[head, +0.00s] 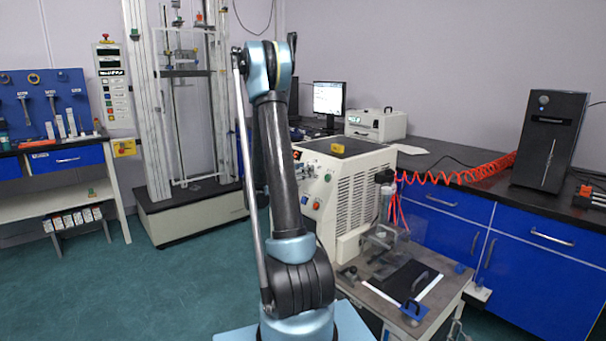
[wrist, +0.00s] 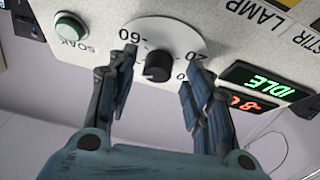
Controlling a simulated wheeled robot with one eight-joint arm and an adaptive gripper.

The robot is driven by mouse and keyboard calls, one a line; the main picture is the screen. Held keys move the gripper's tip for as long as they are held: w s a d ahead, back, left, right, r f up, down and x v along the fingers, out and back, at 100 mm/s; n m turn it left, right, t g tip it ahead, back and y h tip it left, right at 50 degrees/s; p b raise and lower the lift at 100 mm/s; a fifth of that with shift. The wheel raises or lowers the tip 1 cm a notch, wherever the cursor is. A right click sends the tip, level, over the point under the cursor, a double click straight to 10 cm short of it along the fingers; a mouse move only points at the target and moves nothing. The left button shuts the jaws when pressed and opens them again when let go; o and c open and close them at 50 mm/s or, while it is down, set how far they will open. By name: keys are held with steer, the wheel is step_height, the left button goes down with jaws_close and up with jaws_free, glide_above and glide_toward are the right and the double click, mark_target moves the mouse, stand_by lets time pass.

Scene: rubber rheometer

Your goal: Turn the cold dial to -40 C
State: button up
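The cold dial is a black round knob (wrist: 158,67) on a white disc with numbers, in the upper middle of the wrist view. A 60 mark shows at the disc's upper left and 20 marks at its right. The knob's pointer is hard to make out, so I cannot tell its setting. In the head view the dial and most of my gripper are hidden behind my arm, at the cream machine (head: 345,205).
A green SOAK button (wrist: 70,27) lies left of the dial. A green IDLE display (wrist: 262,82) and a red display (wrist: 249,102) lie to its right. A bench with a clear box (head: 384,240) stands right of my arm. Floor (head: 165,285) is free at left.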

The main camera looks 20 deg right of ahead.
steer(key=shift+a, duration=0.1)
steer(key=v, duration=1.1)
steer(key=shift+a, duration=0.4)
steer(key=shift+s+d, duration=0.1)
steer(key=shift+s, duration=0.15)
